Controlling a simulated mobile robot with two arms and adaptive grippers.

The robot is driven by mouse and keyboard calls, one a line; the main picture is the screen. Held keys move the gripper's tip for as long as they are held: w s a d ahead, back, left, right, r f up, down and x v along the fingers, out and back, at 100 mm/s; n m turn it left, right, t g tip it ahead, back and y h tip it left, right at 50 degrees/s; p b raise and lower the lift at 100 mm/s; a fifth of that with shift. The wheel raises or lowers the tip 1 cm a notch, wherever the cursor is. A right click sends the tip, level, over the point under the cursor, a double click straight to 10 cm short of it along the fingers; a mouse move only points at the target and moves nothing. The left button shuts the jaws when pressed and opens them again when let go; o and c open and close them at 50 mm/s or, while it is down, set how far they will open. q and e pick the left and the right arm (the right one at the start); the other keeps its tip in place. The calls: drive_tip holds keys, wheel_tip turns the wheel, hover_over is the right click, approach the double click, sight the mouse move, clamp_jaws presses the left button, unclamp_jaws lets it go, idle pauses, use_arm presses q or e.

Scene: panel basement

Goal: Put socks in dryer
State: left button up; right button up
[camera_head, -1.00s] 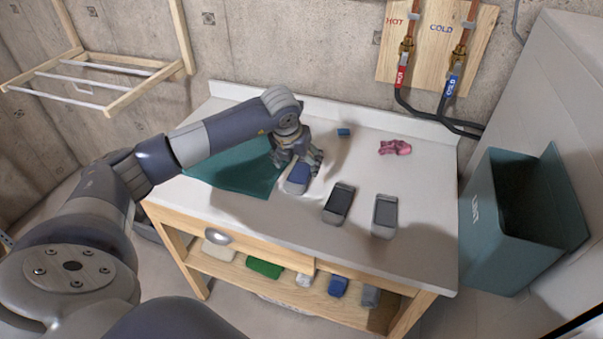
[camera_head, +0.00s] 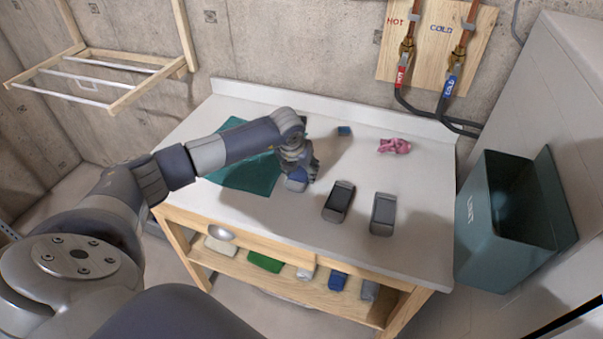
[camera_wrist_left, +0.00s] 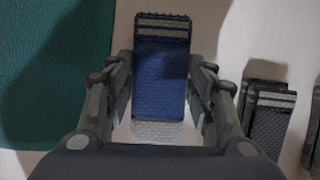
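A folded blue sock pair (camera_head: 296,184) with a dark striped cuff lies on the white tabletop. My left gripper (camera_head: 302,172) is directly above it, pointing down. In the left wrist view the blue sock pair (camera_wrist_left: 160,75) lies between the spread fingers of my left gripper (camera_wrist_left: 162,70); I cannot tell if they touch it. Two folded dark grey sock pairs (camera_head: 339,201) (camera_head: 383,213) lie to the right. A crumpled pink item (camera_head: 394,146) lies further back. My right gripper is not in view. No dryer opening shows.
A teal cloth (camera_head: 243,176) lies left of the gripper. A small blue block (camera_head: 344,131) is near the back. A teal bin (camera_head: 507,240) hangs on a white surface (camera_head: 570,90) at the right. Folded items, including a green one (camera_head: 264,262), lie on the lower shelf.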

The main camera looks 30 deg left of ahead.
use_arm(q)
drive_tip(key=c, duration=0.3)
